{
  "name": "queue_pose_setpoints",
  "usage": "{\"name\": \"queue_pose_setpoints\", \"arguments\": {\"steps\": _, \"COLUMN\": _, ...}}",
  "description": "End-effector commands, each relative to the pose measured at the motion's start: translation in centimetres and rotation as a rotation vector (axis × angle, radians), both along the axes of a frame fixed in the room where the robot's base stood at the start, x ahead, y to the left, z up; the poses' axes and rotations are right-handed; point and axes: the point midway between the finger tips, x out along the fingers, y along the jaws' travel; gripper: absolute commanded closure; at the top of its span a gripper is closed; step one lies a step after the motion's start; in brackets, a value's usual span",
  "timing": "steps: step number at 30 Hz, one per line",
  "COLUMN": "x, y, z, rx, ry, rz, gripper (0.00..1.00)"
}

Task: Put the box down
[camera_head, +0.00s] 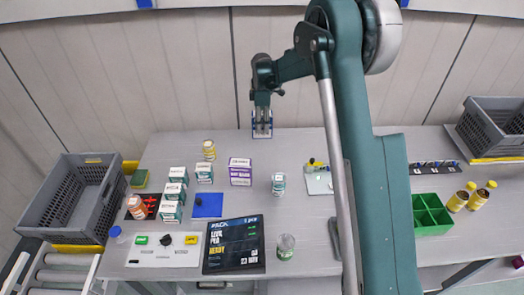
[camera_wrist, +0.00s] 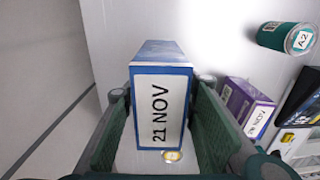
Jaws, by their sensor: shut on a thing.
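My gripper (camera_head: 262,112) is shut on a blue box with a white face (camera_head: 262,130), near the back edge of the grey table (camera_head: 310,150). In the wrist view the box (camera_wrist: 160,108) sits between the two green fingers of my gripper (camera_wrist: 160,92). Its white label reads "21 NOV" and its sides and top are blue. The box looks upright in the head view. I cannot tell whether its bottom touches the table.
A purple-and-white box (camera_head: 241,172), a green-and-white jar (camera_head: 278,184) and a yellow jar (camera_head: 209,150) stand nearer the front. Several small white-and-green boxes (camera_head: 175,193) stand left. Grey crates stand at the left (camera_head: 60,205) and right (camera_head: 490,125). The table's back middle is fairly clear.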

Motion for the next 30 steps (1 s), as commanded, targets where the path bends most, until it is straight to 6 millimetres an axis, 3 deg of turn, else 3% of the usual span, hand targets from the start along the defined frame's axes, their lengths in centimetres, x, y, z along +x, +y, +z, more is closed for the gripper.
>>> {"name": "queue_pose_setpoints", "arguments": {"steps": 5, "x": 0.0, "y": 0.0, "z": -1.1, "rx": 0.000, "ry": 0.000, "rz": 0.000, "gripper": 0.88}}
{"name": "queue_pose_setpoints", "arguments": {"steps": 16, "x": 0.0, "y": 0.0, "z": -5.7, "rx": 0.000, "ry": 0.000, "rz": 0.000, "gripper": 0.88}}
{"name": "queue_pose_setpoints", "arguments": {"steps": 30, "x": 0.0, "y": 0.0, "z": -6.4, "rx": 0.000, "ry": 0.000, "rz": 0.000, "gripper": 0.88}}
